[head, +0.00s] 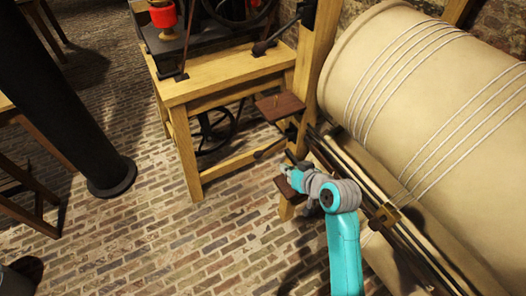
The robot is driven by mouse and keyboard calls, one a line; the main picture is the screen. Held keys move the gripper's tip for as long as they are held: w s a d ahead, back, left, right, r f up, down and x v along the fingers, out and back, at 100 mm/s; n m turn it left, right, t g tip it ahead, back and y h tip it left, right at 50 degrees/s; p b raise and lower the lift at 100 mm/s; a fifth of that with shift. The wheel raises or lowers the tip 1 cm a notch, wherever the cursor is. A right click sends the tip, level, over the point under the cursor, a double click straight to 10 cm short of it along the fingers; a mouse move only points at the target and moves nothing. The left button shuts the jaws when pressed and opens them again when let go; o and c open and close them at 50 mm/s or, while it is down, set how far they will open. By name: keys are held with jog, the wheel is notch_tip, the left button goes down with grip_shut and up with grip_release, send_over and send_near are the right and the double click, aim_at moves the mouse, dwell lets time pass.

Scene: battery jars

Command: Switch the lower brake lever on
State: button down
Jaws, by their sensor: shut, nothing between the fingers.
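A short dark lever with a rounded knob (259,154) sticks out to the left of the wooden post, low down, and appears to be the lower brake lever. A similar dark lever (261,47) sits higher, above the wooden table. My gripper (286,171) is small in the head view, at the end of my teal and grey arm. It is shut and empty, just below and to the right of the lower lever's knob. I see a small gap between them in the picture, but cannot judge the depth.
A large cream drum (400,75) wound with cord fills the right. Dark rails (350,175) run along its base. A wooden table (225,80) stands behind the lever. Small brown boards (280,106) project near the post.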

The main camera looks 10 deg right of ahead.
jog(key=w+r+n, duration=0.1)
jog(key=w+r, duration=0.3)
jog(key=r, duration=0.1)
send_over(260, 153)
jog(key=s+d, duration=0.2)
notch_tip(260, 153, down, 6)
jog(key=f, duration=0.2)
jog(key=a+f, duration=0.1)
jog(key=shift+w+g+y, duration=0.25)
jog(key=shift+g+y, duration=0.15)
jog(key=shift+a+f, duration=0.15)
jog(key=shift+f, duration=0.35)
jog(key=shift+f+n+h, duration=0.3)
jog(key=shift+f+h, duration=0.1)
jog(key=shift+f, duration=0.25)
jog(key=shift+d+f, duration=0.2)
jog(key=shift+f, duration=0.65)
